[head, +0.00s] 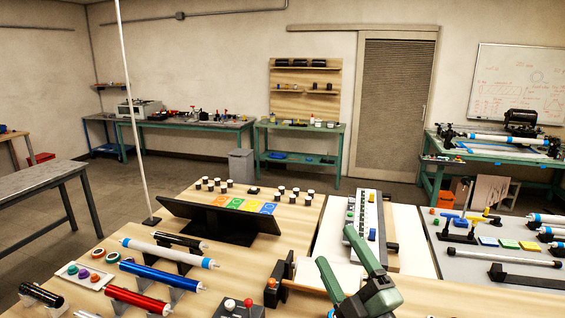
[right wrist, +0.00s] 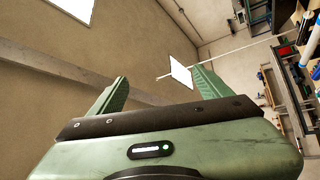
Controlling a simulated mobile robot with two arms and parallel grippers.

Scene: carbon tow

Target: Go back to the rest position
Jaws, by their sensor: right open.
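My right gripper (head: 345,265) is green and rises at the bottom of the head view, right of centre, above the near part of the wooden table (head: 294,228). Its two fingers stand apart with nothing between them. In the right wrist view, the same gripper (right wrist: 160,95) is open and empty, with the wall and ceiling behind it. My left gripper does not show in either view.
A grey mat (head: 470,262) with tools lies at right. Open floor (head: 150,188) lies behind.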

